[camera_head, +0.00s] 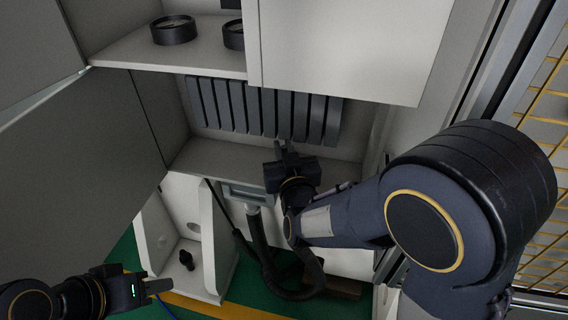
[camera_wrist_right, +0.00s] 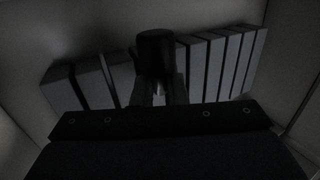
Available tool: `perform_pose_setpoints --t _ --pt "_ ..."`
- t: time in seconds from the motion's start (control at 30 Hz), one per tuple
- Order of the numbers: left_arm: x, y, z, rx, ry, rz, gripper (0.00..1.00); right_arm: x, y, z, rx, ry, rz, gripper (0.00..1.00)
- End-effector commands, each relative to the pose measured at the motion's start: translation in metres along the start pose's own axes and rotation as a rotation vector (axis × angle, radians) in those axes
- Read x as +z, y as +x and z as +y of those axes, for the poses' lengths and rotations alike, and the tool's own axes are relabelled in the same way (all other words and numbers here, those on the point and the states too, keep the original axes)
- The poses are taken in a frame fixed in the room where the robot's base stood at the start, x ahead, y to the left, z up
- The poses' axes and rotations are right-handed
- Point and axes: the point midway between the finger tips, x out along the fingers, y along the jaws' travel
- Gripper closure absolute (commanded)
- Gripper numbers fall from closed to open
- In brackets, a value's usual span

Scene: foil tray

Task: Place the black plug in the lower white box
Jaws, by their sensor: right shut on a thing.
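My right gripper (camera_head: 286,150) reaches into the cabinet, in front of the row of grey slats. In the right wrist view, my right gripper (camera_wrist_right: 160,92) is shut on a black plug (camera_wrist_right: 156,52) with a round, cylindrical end. In the head view this plug cannot be made out against the dark gripper. The lower white box (camera_head: 207,252) stands at the bottom, left of my right gripper, with its front open. A small black piece (camera_head: 186,259), similar to a plug, is inside it. My left gripper (camera_head: 156,281) is at the lower left, close to that box; its finger gap is unclear.
The grey slats (camera_head: 262,108) fill the cabinet's middle bay. Black round pieces (camera_head: 174,30) sit on the upper shelf (camera_head: 200,55). A black hose (camera_head: 262,250) hangs right of the lower box. An open door (camera_head: 75,180) stands left; yellow mesh (camera_head: 545,100) is at right.

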Motion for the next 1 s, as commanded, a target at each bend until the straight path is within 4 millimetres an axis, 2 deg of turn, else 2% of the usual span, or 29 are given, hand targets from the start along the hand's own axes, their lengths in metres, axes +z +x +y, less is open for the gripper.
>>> perform_pose_setpoints --t 0.1,0.27,0.73,0.77,0.9,1.0 --pt "0.003 0.006 -0.003 0.000 0.000 0.000 0.64 0.017 0.009 0.002 0.001 -0.004 -0.002 1.00" --pt "0.005 0.011 -0.005 0.000 0.000 0.000 0.64 0.037 0.008 0.002 0.001 -0.002 -0.003 1.00" --pt "0.008 0.015 -0.007 0.000 0.000 0.000 0.64 0.044 0.008 0.002 0.000 0.001 0.000 1.00" --pt "0.007 0.014 -0.006 0.000 0.000 0.000 0.64 0.043 0.008 0.002 0.000 0.001 -0.001 0.85" --pt "0.007 0.013 -0.006 0.000 0.000 0.000 0.64 0.042 0.008 0.002 0.000 0.000 -0.001 0.67" --pt "0.007 0.013 -0.006 0.000 0.000 0.000 0.64 0.042 0.008 0.002 0.001 0.000 -0.001 0.66"
